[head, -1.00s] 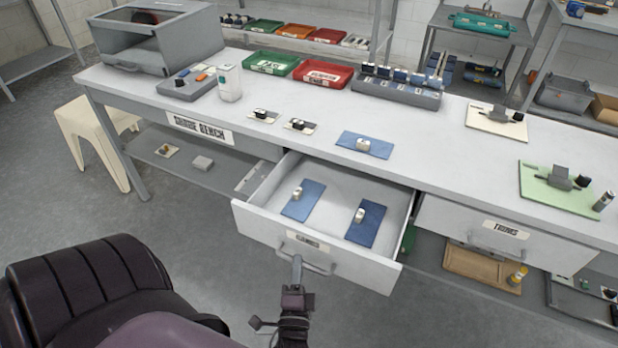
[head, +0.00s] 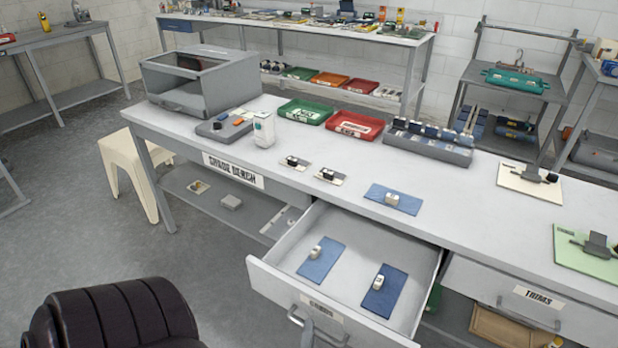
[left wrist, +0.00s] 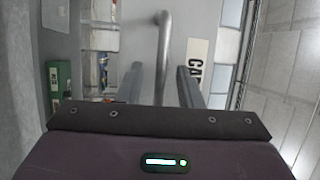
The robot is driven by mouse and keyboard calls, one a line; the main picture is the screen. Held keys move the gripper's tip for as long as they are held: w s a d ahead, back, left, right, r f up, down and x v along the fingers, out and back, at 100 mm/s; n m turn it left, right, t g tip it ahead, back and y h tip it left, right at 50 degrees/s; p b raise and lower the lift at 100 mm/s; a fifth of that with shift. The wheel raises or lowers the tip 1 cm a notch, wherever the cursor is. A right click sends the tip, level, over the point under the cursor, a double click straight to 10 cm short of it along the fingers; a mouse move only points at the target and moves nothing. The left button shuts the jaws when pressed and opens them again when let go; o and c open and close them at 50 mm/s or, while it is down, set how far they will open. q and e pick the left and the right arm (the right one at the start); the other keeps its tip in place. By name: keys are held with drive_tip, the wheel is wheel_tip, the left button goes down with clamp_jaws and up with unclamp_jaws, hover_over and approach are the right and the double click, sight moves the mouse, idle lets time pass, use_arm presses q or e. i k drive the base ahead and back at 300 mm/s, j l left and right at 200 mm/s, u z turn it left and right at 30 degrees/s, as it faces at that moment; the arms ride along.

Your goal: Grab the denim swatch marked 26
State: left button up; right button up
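Three blue denim swatches with small pale tags show in the head view. A lighter one (head: 316,267) and a darker one (head: 388,298) lie flat in the open drawer (head: 286,283), and another (head: 380,193) lies on the bench top. The tags are too small to read, so I cannot tell which is marked 26. My right gripper is out of view.
The bench (head: 465,195) carries a grey box (head: 200,85), green and red trays (head: 355,126), and a grey rack (head: 430,146). A closed drawer marked TRIMS (head: 500,290) is on the right. A cream stool (head: 125,170) stands at the left.

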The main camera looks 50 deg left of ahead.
sight(321, 260)
drive_tip(key=k+l, duration=0.25)
drive_tip(key=l+u, duration=0.1)
drive_tip(key=u, duration=1.3)
